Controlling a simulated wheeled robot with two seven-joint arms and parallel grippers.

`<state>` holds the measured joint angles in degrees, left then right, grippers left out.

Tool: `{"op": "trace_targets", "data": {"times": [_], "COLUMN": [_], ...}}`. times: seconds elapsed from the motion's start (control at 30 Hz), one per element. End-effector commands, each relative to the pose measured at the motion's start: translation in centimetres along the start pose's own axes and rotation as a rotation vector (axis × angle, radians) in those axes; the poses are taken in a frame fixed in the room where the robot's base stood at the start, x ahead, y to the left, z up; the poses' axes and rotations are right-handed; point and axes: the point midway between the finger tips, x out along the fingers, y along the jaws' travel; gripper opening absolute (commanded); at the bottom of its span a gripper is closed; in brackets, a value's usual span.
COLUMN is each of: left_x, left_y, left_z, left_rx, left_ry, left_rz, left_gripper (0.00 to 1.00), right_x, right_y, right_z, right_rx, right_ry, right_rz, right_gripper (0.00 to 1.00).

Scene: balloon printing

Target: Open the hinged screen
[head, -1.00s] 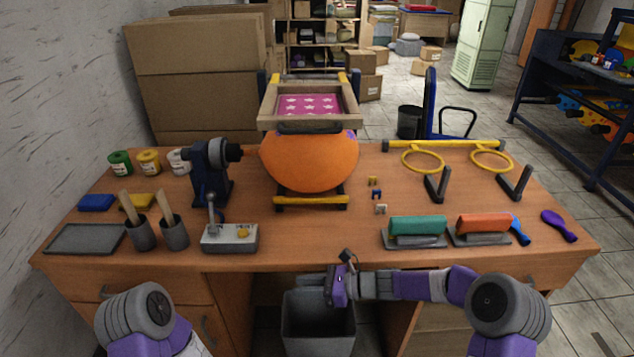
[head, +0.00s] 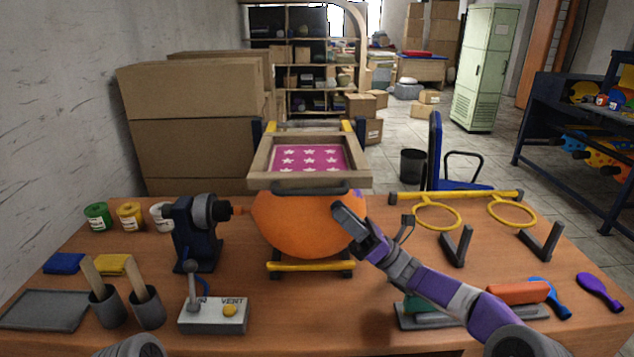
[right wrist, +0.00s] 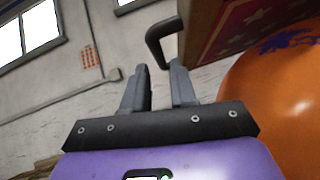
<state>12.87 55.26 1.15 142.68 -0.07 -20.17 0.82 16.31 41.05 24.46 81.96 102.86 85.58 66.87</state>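The hinged screen (head: 262,162) is a wooden frame around a magenta panel with white stars. It lies over the orange balloon (head: 300,222), with a dark bar handle (head: 310,188) on its front edge. My right gripper (head: 342,212) is in front of the balloon's right side, just below and right of the handle. In the right wrist view its two fingers (right wrist: 160,75) stand apart with nothing clamped between them. The dark handle (right wrist: 160,42) shows just beyond the fingertips there, and the balloon (right wrist: 275,105) fills the right side. My left gripper is not in view.
A dark blue machine with a round head (head: 195,225) stands left of the balloon. A control box with a lever (head: 213,315) is in front.

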Motion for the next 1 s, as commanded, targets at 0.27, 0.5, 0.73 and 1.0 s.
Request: {"op": "trace_targets", "data": {"times": [0.27, 0.5, 0.73, 1.0], "left_x": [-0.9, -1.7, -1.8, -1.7], "left_y": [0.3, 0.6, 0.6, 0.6], "left_z": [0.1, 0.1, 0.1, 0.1], "left_rx": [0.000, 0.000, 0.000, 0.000], "left_ry": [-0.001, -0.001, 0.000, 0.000], "left_rz": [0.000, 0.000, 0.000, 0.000], "left_gripper": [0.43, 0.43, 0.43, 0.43], "right_x": [3.8, 6.9, 7.5, 7.4], "right_y": [0.1, 0.0, 0.0, 0.0], "right_z": [0.0, 0.0, -0.1, -0.1], "right_rx": [0.000, -0.001, -0.001, -0.001], "right_ry": [0.002, 0.002, 0.002, 0.002], "right_rz": [0.003, 0.001, -0.001, -0.001], "right_gripper": [0.27, 0.27, 0.27, 0.08]}}
